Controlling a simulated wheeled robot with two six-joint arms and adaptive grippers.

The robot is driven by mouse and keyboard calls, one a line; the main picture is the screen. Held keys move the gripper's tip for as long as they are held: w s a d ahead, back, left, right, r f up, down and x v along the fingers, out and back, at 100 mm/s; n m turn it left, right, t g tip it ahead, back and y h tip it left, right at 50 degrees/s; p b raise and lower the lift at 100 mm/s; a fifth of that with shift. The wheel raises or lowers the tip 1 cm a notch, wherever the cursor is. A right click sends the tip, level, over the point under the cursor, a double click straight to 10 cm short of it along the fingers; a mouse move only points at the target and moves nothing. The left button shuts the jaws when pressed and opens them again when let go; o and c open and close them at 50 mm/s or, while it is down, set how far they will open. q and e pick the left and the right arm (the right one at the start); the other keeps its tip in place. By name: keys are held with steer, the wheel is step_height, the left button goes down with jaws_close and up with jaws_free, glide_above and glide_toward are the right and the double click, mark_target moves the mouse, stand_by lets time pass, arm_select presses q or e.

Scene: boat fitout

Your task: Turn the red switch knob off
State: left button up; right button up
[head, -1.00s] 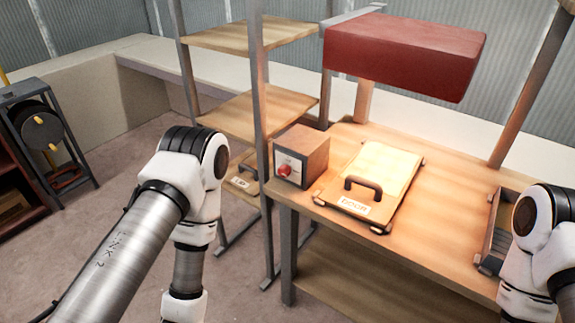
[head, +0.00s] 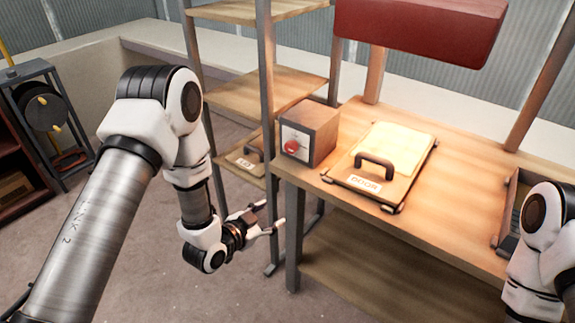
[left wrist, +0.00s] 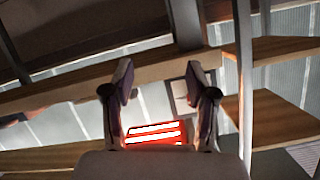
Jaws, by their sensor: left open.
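The red switch knob (head: 291,146) sits on the pale front plate of a brown box (head: 318,133) at the left corner of the workbench. My left gripper (head: 274,214) is open and empty, pointing right. In the head view it appears below the knob and bench top, near the bench's left leg. In the left wrist view the two fingers (left wrist: 162,92) stand apart with nothing between them. I cannot clearly make out the knob in that view. My right arm shows at the right edge of the head view, but its gripper is out of frame.
A board with a black handle (head: 375,162) lies right of the box on the workbench (head: 459,193). A red lamp housing (head: 420,28) hangs above; its lit underside (left wrist: 155,133) shows in the left wrist view. A metal-post shelf (head: 265,92) stands left of the box.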

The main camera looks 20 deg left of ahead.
arm_select(q)
steer(key=w+r+t+h+b, duration=0.1)
steer(key=w+r+t+b, duration=0.2)
steer(key=w+r, duration=0.25)
steer(key=t, duration=0.1)
glide_toward(289, 149)
steer(key=w, duration=0.2)
steer(key=shift+m, duration=0.4)
steer(key=x, duration=0.7)
steer(key=shift+w+d, duration=0.2)
steer(key=shift+d, duration=0.15)
arm_select(e)
step_height(289, 149, down, 6)
arm_select(q)
steer(key=shift+c, duration=0.4)
jaws_close()
